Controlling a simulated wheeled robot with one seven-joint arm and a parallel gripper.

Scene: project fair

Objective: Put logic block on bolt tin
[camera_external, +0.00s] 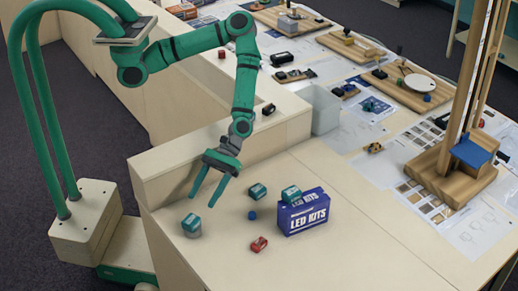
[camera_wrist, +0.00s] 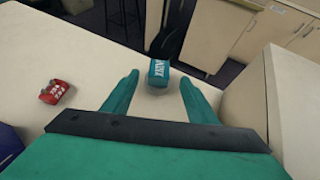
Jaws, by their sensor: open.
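My gripper (camera_external: 202,201) is open and empty, its fingers pointing down over the near left part of the table. A teal block with a pale label (camera_external: 190,222), seemingly a logic block, sits on a low grey round thing (camera_external: 193,234) that looks like the bolt tin. In the wrist view this teal block (camera_wrist: 158,70) shows beyond and between the open fingertips, apart from them. The grey thing is mostly hidden there. A similar teal block (camera_external: 257,191) lies on the table, and another (camera_external: 291,193) sits on the blue LED KITS box.
The blue LED KITS box (camera_external: 305,215) stands right of my gripper. A small blue piece (camera_external: 252,215) and a red block (camera_external: 259,244) lie between. A raised wooden ledge (camera_external: 165,175) runs behind my gripper. The near table front is clear.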

